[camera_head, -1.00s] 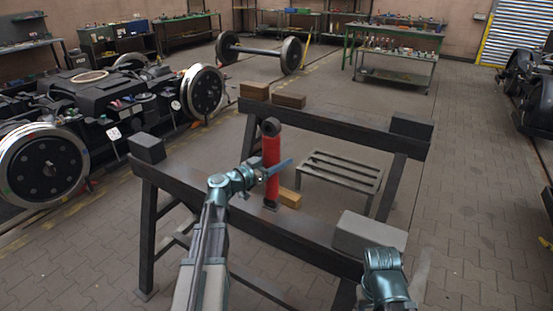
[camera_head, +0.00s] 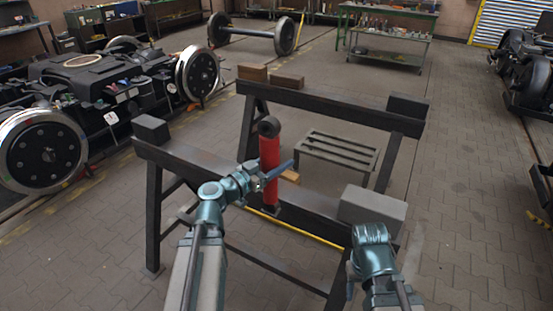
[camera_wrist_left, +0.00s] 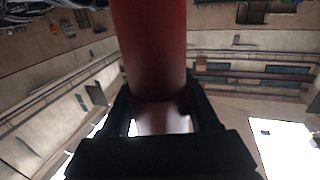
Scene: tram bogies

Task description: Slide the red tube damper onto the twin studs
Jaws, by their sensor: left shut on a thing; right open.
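The red tube damper (camera_head: 269,162) stands upright in the head view, with a dark eye at its top and a dark foot at its bottom. My left gripper (camera_head: 268,181) is shut around its lower middle. In the left wrist view the red tube (camera_wrist_left: 152,45) runs between the dark jaws (camera_wrist_left: 160,115). The damper's foot shows against the front trestle beam (camera_head: 310,205); I cannot tell whether it touches. I cannot make out the twin studs. My right gripper (camera_head: 352,288) is only partly visible at the lower edge, open, with nothing seen in it.
A grey block (camera_head: 372,208) sits on the beam's right end and a dark block (camera_head: 151,129) on its left end. Behind stand a second trestle (camera_head: 330,108) and a low slatted stand (camera_head: 338,150). A bogie (camera_head: 85,85) stands left.

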